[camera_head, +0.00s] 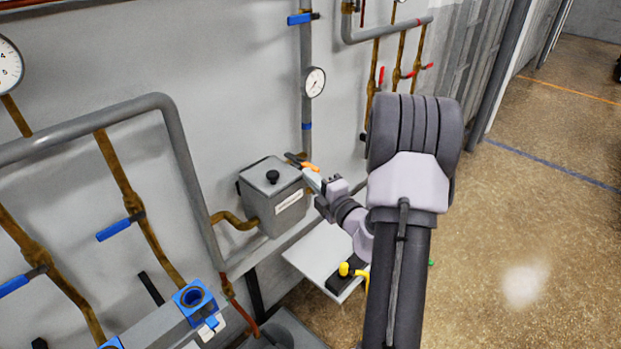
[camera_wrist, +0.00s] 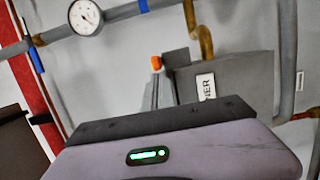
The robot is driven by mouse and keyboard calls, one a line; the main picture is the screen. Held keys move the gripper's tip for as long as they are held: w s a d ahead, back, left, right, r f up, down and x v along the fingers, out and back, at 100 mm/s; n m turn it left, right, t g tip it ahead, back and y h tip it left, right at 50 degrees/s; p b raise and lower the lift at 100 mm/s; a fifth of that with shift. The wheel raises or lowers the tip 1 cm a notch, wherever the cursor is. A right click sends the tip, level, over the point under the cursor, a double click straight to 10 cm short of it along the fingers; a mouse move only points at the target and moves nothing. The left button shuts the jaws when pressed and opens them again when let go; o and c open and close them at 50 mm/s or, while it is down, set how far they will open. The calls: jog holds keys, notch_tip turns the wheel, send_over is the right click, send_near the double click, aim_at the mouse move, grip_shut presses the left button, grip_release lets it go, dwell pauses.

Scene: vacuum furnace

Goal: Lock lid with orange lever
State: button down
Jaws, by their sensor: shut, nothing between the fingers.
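The grey box (camera_head: 273,200) with a flat lid and a black knob (camera_head: 272,176) stands against the wall in the head view. A white label is on its front. The orange lever (camera_head: 309,167) shows at the box's right back edge; in the wrist view its orange end (camera_wrist: 156,62) stands left of the grey box (camera_wrist: 240,82). My gripper (camera_head: 314,181) is shut and empty, just in front of the lever. I cannot tell whether it touches the lever. My gripper's body fills the bottom of the wrist view, and the lever's lower part is unclear there.
Pipes with blue-handled valves (camera_head: 121,226) run along the wall at left. A gauge (camera_head: 314,82) hangs above the box. A white shelf (camera_head: 316,255) with a yellow-knobbed black part (camera_head: 345,269) lies below my arm. Open floor (camera_head: 540,200) is at right.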

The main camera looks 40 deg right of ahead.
jog(key=shift+d+n+y+p, duration=0.25)
jog(key=shift+n+y+p, duration=0.15)
jog(key=shift+y, duration=0.3)
jog(key=shift+s+y, duration=0.1)
jog(key=shift+y, duration=0.2)
